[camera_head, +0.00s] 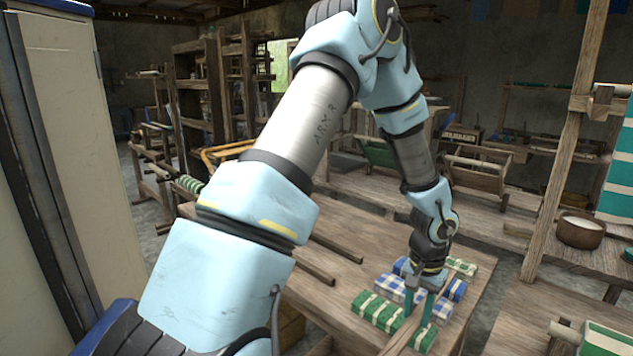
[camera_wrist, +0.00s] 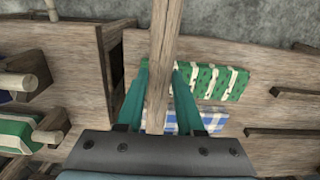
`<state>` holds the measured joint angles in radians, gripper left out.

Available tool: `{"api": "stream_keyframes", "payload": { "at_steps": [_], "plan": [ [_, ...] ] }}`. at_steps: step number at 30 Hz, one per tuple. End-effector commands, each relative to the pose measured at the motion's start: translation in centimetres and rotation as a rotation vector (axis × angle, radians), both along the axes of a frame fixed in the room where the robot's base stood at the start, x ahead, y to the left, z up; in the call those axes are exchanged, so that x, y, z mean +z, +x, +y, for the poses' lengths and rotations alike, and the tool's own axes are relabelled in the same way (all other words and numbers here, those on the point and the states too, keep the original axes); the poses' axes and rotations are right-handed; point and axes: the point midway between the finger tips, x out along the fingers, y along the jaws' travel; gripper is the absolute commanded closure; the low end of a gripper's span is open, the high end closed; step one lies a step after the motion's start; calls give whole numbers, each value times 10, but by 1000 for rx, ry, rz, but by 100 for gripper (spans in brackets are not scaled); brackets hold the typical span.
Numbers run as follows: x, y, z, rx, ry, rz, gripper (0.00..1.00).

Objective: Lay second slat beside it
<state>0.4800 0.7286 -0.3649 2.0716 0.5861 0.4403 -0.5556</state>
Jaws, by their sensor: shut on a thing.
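My gripper (camera_head: 418,318) is over the near right part of the wooden table, its teal fingers pointing down among folded cloths. In the wrist view its fingers (camera_wrist: 172,95) are shut on a light wooden slat (camera_wrist: 161,60), which runs away from the palm. In the head view, part of a slat (camera_head: 403,335) shows by the fingers. Two dark wooden slats (camera_head: 336,246) (camera_head: 315,271) lie on the table to the left, roughly parallel with a gap between. They also show at the right of the wrist view (camera_wrist: 285,131) (camera_wrist: 293,93). I cannot tell whether the held slat touches the cloths.
A green striped cloth (camera_head: 376,312), a blue checked cloth (camera_head: 397,290) and other folded cloths crowd around my gripper on the table (camera_head: 360,245). An upright post (camera_head: 560,150) and a bowl (camera_head: 580,231) stand to the right. Bare tabletop lies around the two slats.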

Motion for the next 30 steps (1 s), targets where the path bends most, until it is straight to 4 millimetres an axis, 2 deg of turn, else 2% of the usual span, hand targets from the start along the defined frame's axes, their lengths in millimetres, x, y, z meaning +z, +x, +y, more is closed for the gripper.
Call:
{"api": "stream_keyframes", "payload": {
  "at_steps": [1, 5, 10, 16, 20, 24, 27, 30],
  "plan": [
    [-1, 4, 10, 21, 3, -1, 100],
    [-5, 7, 28, 63, 3, -1, 100],
    [-11, 15, 59, 136, 3, 0, 100],
    [-21, 27, 109, 254, 3, 0, 100],
    [-31, 39, 159, 369, 4, 1, 100],
    [-44, 55, 227, 531, 4, 2, 100],
    [-52, 65, 266, 621, 1, 0, 100],
    [-58, 72, 295, 688, 1, 1, 100]
  ]
}}
